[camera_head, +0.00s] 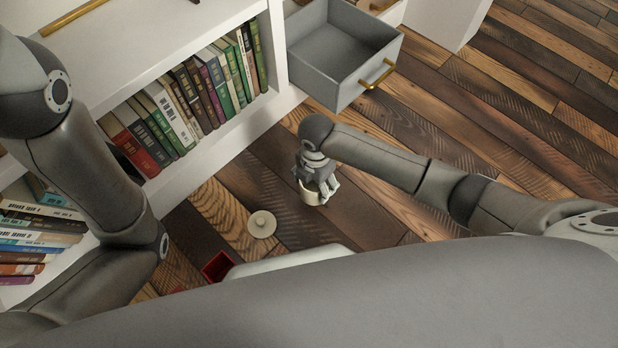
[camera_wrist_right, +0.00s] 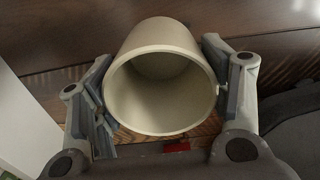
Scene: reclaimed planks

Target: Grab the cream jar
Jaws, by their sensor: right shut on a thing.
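The cream jar (camera_head: 312,196) is at the wood floor in the head view, below my right gripper (camera_head: 318,181), which partly covers it. In the right wrist view the jar (camera_wrist_right: 163,85) shows its open mouth, and it looks empty inside. The two fingers of my right gripper (camera_wrist_right: 160,92) are on opposite sides of the jar and shut on it. I cannot tell whether the jar touches the floor. A round cream lid with a knob (camera_head: 262,224) lies on the floor to the left of the jar. The jaws of my left gripper are not in view.
A white bookshelf (camera_head: 215,140) with several books stands at the left. A grey drawer (camera_head: 345,50) is pulled open behind the jar. A red open box (camera_head: 217,266) is on the floor nearer to me. The plank floor (camera_head: 480,110) at the right is clear.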

